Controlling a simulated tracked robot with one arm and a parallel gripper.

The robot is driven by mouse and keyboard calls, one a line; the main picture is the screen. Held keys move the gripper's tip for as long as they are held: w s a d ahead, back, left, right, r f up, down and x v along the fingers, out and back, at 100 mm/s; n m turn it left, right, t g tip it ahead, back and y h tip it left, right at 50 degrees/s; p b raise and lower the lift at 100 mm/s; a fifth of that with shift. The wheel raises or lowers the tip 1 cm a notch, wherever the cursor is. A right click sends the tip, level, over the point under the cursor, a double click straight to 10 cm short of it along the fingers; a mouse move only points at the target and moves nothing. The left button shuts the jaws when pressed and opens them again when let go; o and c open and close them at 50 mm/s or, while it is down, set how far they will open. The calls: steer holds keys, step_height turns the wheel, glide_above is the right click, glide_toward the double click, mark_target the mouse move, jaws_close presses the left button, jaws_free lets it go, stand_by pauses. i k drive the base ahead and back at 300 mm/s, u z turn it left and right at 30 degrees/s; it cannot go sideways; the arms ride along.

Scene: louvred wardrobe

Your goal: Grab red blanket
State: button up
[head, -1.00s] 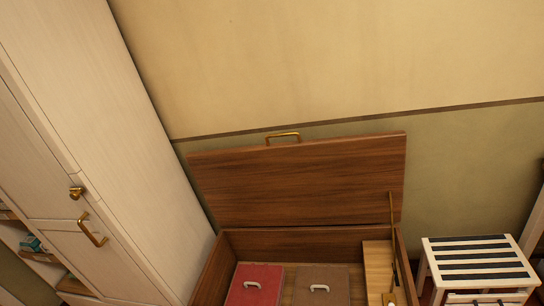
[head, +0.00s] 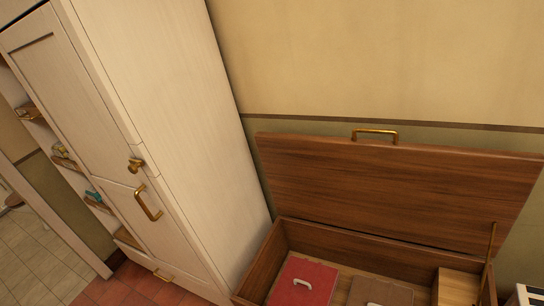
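A red folded item (head: 304,284), which looks like the red blanket, lies flat at the left inside an open wooden chest (head: 258,262). It has a pale handle (head: 302,283) on top, and its lower edge is near the bottom of the picture. A brown item (head: 380,291) with a similar handle lies to its right in the chest. The chest's lid (head: 390,190) stands up against the wall, with a brass handle on its top edge. My gripper is not in view.
A tall white wardrobe (head: 180,130) with brass handles stands close to the chest's left. Side shelves (head: 65,160) hold small objects. A light wooden box (head: 458,286) sits in the chest's right end. A striped white stool (head: 526,294) shows at the lower right edge.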

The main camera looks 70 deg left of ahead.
mark_target(301, 281)
steer(key=u, duration=1.6)
steer(key=i, duration=1)
steer(key=u, duration=0.05)
